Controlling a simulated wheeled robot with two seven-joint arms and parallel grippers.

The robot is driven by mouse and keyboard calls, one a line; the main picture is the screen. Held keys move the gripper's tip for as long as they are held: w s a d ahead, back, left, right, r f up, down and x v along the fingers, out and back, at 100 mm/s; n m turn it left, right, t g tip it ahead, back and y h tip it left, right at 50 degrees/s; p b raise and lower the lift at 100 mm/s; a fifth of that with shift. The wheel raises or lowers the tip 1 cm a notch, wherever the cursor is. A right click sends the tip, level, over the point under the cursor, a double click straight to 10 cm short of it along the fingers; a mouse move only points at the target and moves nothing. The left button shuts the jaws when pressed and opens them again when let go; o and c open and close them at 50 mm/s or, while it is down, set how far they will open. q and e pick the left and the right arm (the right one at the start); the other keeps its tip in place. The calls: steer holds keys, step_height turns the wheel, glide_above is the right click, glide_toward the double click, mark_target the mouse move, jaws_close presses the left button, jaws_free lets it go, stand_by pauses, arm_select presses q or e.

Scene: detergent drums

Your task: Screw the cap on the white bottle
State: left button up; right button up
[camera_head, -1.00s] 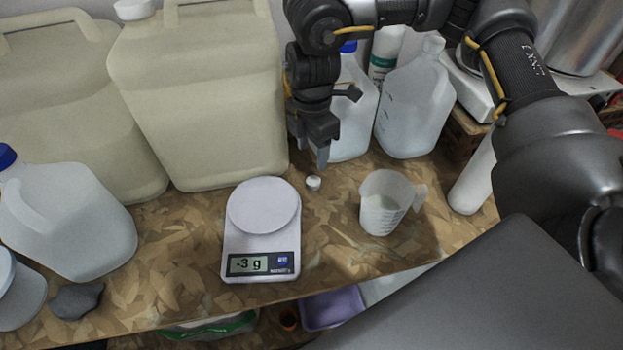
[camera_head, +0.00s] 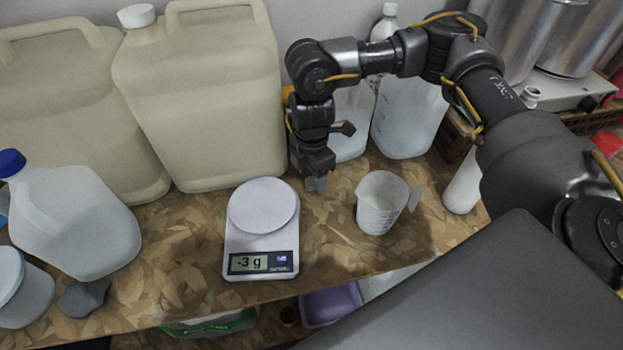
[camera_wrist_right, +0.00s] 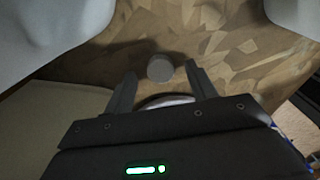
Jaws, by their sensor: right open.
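The small round cap (camera_wrist_right: 160,68) lies on the wooden worktop between the two fingers of my right gripper (camera_wrist_right: 161,72) in the right wrist view. The fingers are apart, with a gap on each side of the cap. In the head view my right gripper (camera_head: 316,184) points down at the worktop between scale and measuring cup, and hides the cap. A white bottle (camera_head: 463,187) stands at the right, mostly behind my right arm. An uncapped neck (camera_head: 531,95) shows beyond the arm and seems to be its top. My left gripper is not in view.
A scale (camera_head: 262,230) reading -3 g stands left of the gripper, a measuring cup (camera_head: 382,203) to its right. Large beige canisters (camera_head: 205,100) and a clear jug (camera_head: 408,120) stand behind. A blue-capped jug (camera_head: 75,220) is at the left.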

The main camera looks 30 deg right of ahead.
steer(key=shift+f, duration=0.5)
steer(key=shift+c, duration=0.5)
steer(key=c, duration=1)
